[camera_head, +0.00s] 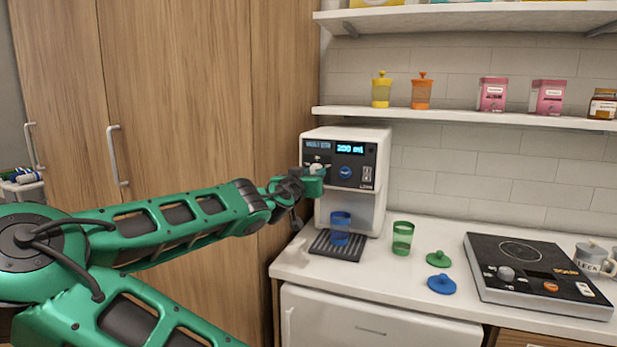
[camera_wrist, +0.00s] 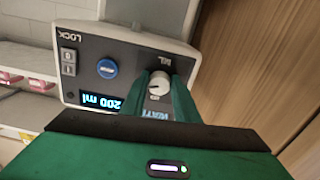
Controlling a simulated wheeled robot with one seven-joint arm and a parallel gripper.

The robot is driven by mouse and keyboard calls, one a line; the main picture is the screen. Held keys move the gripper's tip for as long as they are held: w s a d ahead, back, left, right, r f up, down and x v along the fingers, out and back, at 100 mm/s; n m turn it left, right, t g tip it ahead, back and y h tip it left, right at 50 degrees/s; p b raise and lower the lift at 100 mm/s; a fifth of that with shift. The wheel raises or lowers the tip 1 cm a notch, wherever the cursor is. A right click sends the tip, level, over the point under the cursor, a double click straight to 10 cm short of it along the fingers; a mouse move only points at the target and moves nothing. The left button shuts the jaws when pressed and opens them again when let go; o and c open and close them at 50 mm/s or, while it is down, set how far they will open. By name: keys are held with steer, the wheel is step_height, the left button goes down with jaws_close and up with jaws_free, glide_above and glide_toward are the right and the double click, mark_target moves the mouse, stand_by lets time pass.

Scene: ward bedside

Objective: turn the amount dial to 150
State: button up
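The white dispenser (camera_head: 385,139) stands on the counter against the wooden cupboard. Its dark front panel has a lit display (camera_head: 350,149) reading 200 ml, a round blue button (camera_head: 345,172) and a lock switch (camera_head: 367,175). The panel appears upside down in the wrist view, with the display (camera_wrist: 100,101) reading 200 ml there too. The white amount dial (camera_wrist: 159,84) sits between the two green fingers of my gripper (camera_wrist: 160,92). The fingers lie close along its sides; whether both touch it is not clear. In the head view my gripper (camera_head: 318,180) partly covers the dial.
A blue cup (camera_head: 340,226) stands on the dispenser's drip tray (camera_head: 326,247). A green cup (camera_head: 402,238), a green lid (camera_head: 438,259) and a blue lid (camera_head: 441,284) are on the counter to the right. A hotplate (camera_head: 540,276) lies further right. The cupboard is close on the left.

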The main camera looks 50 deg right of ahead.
steer(key=shift+w+n, duration=0.1)
steer(key=shift+n, duration=0.2)
steer(key=n, duration=1)
steer(key=shift+r, duration=0.1)
steer(key=shift+a+n, duration=0.1)
steer(key=shift+n, duration=1.6)
steer(key=o, duration=1)
steer(key=shift+w, duration=0.1)
steer(key=shift+c, duration=0.2)
steer(key=shift+o, duration=0.5)
steer(key=shift+s, duration=0.2)
